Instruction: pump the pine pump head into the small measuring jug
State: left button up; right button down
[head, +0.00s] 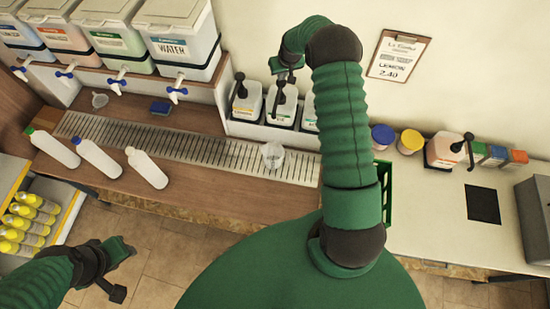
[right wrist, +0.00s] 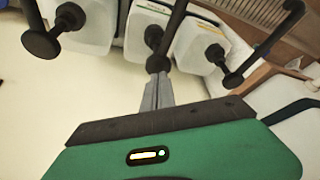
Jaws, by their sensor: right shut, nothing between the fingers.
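Three white drums with black pump heads stand in a row at the back wall. They are the left drum (head: 247,105), the middle drum (head: 281,112) and the right drum (head: 309,118), partly hidden by my right arm. Their labels are too small to read, so I cannot tell which is pine. My right gripper (head: 284,72) is shut and empty over the middle drum. In the right wrist view its fingertips (right wrist: 157,78) are at the top of the middle pump head (right wrist: 158,62); contact is unclear. The small clear measuring jug (head: 272,155) stands on the drip grate. My left gripper (head: 122,268) is low at left, away from the drums.
Another pump drum (head: 441,152) stands on the right counter near two lidded tubs (head: 384,137). Three white bottles (head: 98,158) lie on the left counter. Large tapped containers (head: 180,45) stand at the back left. The grate (head: 200,148) left of the jug is clear.

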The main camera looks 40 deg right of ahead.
aim_at(282, 83)
jog(key=shift+f+b, duration=1.8)
jog(key=shift+f, duration=0.7)
jog(key=shift+r+p, duration=0.5)
jog(key=shift+r, duration=0.2)
jog(key=shift+r+p, duration=0.95)
jog(key=shift+r, duration=1.1)
jog(key=shift+f, duration=0.1)
jog(key=shift+f+b, duration=2)
jog(key=shift+f, duration=0.55)
jog(key=shift+s, duration=0.1)
jog(key=shift+r, duration=0.1)
jog(key=shift+r+p, duration=1.4)
jog(key=shift+r, duration=1.15)
